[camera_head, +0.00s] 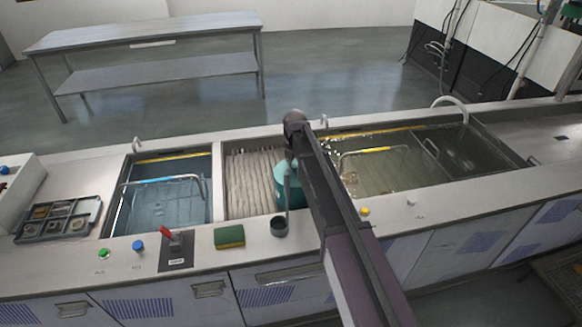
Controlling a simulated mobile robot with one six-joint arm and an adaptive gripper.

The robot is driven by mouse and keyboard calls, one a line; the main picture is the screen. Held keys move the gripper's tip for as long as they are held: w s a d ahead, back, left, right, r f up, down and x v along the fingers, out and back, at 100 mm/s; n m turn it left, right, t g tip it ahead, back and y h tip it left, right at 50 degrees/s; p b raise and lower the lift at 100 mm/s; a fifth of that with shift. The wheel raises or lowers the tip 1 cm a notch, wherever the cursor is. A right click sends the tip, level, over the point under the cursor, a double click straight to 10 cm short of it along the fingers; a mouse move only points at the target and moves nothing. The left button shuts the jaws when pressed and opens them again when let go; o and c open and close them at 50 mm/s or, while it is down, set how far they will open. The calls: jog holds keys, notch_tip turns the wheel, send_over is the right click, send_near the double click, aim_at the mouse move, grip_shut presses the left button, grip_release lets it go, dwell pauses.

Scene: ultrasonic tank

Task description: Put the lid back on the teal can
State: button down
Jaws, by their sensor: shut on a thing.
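The teal can (289,186) stands on the ribbed drainboard between the two basins. My arm crosses in front of its right side and hides part of it. The can's top is partly covered by my arm, so I cannot tell how its mouth stands. My gripper's fingers are hidden behind my own arm links near the can's top. I cannot make out the lid in this view.
A dark cup (279,227) stands on the front counter, beside a green-yellow sponge (229,237) and a red switch (171,240). The left basin (212,190) and larger right basin (470,187) hold liquid. A parts tray (24,236) lies at left.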

jog(key=shift+c, duration=1.4)
grip_release()
jog(key=shift+o, duration=1.4)
jog(key=shift+w, duration=0.1)
jog(key=shift+r, duration=0.15)
jog(key=shift+r+p, duration=3.4)
jog(key=shift+p, duration=0.1)
